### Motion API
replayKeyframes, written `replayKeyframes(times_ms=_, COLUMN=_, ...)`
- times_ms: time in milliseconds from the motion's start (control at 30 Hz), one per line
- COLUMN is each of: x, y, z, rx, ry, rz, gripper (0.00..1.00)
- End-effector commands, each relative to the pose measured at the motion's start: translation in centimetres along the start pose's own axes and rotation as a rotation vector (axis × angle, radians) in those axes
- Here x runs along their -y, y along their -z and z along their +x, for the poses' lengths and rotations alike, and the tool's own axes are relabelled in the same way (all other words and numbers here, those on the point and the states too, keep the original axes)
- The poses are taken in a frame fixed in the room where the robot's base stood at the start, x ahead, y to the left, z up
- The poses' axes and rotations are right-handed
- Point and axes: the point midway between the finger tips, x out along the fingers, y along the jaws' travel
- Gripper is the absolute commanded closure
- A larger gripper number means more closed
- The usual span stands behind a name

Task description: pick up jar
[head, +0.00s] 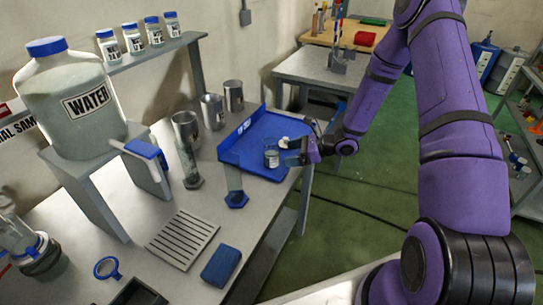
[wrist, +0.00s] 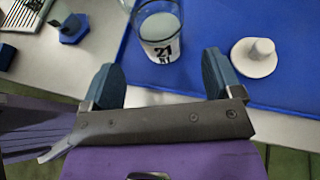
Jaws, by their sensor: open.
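In the wrist view the jar (wrist: 158,35) shows pale contents and a label reading 21, just ahead of the fingers. My gripper (wrist: 160,75) is open, one blue-padded finger to each side of the line to the jar, with nothing between them. In the head view my gripper (head: 297,152) is at the tray's right edge, close beside the jar.
A white knobbed lid (wrist: 254,57) lies on the tray right of the jar. Metal cups (head: 212,110) stand behind the tray. A large water jug (head: 70,100) sits on a stand at left. A blue sponge (head: 221,266) and slotted rack (head: 182,239) lie in front.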

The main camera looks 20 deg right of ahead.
Motion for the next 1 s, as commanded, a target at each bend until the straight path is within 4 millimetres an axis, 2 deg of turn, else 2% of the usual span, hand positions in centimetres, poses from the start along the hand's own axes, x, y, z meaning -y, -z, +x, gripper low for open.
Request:
replayKeyframes(times_ms=267, x=0.0, y=0.0, z=1.6, rx=0.000, ry=-0.001, rz=0.000, gripper=0.15)
replayKeyframes(times_ms=600, x=0.2, y=0.0, z=5.8, rx=-0.001, ry=-0.001, rz=-0.001, gripper=0.15)
replayKeyframes(times_ms=833, x=0.2, y=0.0, z=6.0, rx=-0.001, ry=0.000, rz=0.000, gripper=0.15)
replayKeyframes(times_ms=867, x=0.2, y=0.0, z=6.0, rx=-0.001, ry=0.000, rz=0.000, gripper=0.17)
replayKeyframes(times_ms=1000, x=0.2, y=0.0, z=6.0, rx=-0.001, ry=0.000, rz=0.000, gripper=0.50)
